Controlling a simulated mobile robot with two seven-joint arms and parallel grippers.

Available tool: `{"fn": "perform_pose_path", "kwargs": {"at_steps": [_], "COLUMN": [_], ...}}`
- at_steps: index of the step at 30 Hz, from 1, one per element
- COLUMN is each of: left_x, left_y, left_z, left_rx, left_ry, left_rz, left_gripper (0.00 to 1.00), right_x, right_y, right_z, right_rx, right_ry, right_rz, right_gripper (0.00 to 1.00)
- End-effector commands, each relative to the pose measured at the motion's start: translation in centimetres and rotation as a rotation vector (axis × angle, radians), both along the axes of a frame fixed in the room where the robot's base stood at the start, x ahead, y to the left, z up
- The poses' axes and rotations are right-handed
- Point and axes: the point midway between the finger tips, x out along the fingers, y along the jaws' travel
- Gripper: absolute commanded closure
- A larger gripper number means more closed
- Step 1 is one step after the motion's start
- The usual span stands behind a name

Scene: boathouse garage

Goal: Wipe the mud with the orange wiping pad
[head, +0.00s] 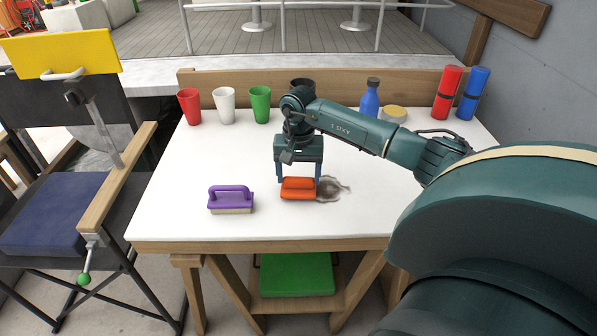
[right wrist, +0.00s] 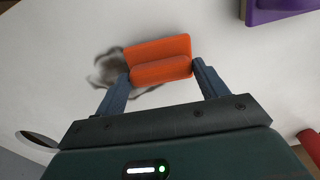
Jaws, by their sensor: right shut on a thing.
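The right wrist view also shows the orange pad (right wrist: 160,57) between the fingers of the gripper (right wrist: 163,74). The mud (head: 332,188) is a grey-brown smear just right of the pad, partly hidden by it. It shows in the right wrist view (right wrist: 106,72) beside and behind the pad. My left gripper is in neither view.
A purple brush (head: 231,198) stands left of the pad. Red (head: 189,106), white (head: 225,105) and green (head: 260,104) cups line the back, with a blue bottle (head: 370,98) and red (head: 447,93) and blue (head: 472,94) cylinders. A chair (head: 50,220) stands left. The front left tabletop is clear.

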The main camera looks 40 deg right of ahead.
Motion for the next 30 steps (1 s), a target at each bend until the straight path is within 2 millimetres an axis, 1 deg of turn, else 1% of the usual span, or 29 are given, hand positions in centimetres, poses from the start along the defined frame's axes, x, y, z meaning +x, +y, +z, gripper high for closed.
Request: {"fn": "perform_pose_path", "kwargs": {"at_steps": [14,17,27,30], "left_x": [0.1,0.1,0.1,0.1], "left_y": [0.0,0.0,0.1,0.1], "left_z": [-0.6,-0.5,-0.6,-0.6], "left_rx": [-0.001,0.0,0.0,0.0], "left_ry": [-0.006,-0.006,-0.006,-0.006], "left_rz": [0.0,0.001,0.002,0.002], "left_gripper": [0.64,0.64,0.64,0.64], "right_x": [0.0,-0.1,-1.8,-2.1], "right_y": [0.0,-0.1,-2.2,-2.5], "right_z": [-1.0,-0.9,-0.8,-0.8], "right_rx": [0.0,0.0,-0.002,0.0], "right_ry": [0.0,0.0,0.001,0.001], "right_rz": [-0.001,-0.001,-0.001,0.0], "right_gripper": [0.46,0.46,0.46,0.46]}}
